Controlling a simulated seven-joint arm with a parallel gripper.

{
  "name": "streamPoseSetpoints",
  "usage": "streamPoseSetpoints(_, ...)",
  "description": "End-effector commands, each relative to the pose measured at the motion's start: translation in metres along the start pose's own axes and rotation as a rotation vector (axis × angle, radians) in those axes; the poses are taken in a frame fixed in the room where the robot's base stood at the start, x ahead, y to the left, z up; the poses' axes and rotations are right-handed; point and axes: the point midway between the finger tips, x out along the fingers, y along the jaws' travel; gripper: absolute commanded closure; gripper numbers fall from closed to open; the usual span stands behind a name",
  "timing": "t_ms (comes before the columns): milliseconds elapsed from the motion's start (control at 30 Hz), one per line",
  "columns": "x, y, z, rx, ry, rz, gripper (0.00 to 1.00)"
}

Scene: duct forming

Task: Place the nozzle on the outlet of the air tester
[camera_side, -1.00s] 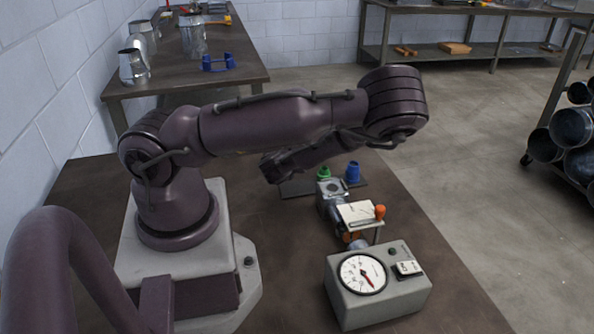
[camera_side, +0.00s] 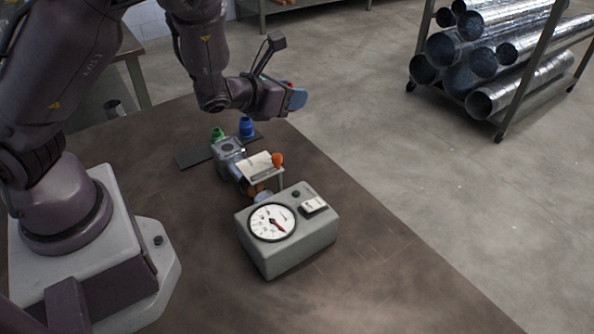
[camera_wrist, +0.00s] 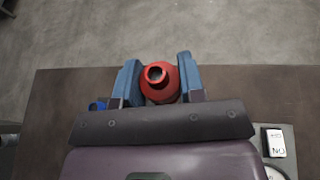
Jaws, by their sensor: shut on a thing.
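My gripper (camera_wrist: 159,83) has its blue fingers shut on a red nozzle (camera_wrist: 158,82). The nozzle is a round, bottle-like piece with a hole in its narrow end, which faces the wrist camera. In the side view my gripper (camera_side: 292,97) is in the air above the far edge of the table, and only a bit of red shows between its fingers. The air tester is a grey box (camera_side: 305,248) with a round dial, linked to a grey blower unit (camera_side: 228,150) behind it. The gripper is apart from and above this unit. I cannot make out the outlet clearly.
An orange knob (camera_side: 277,159) stands up beside a white card. The table's right front is bare. A rack of metal ducts (camera_side: 485,65) stands beyond.

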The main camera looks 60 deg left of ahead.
Motion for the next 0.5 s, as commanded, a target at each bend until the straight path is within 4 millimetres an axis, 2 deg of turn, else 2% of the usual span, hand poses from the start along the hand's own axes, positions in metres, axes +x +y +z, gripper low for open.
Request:
streamPoseSetpoints(33,-0.001,-0.018,0.013,0.014,-0.005,-0.047,0.86)
streamPoseSetpoints(100,-0.003,-0.033,0.025,0.031,-0.004,-0.084,0.86)
streamPoseSetpoints(233,-0.006,-0.049,0.035,0.045,0.001,-0.113,0.86)
streamPoseSetpoints(367,-0.007,-0.053,0.035,0.051,0.004,-0.120,0.86)
streamPoseSetpoints(500,-0.004,-0.038,0.029,0.042,0.007,-0.089,0.86)
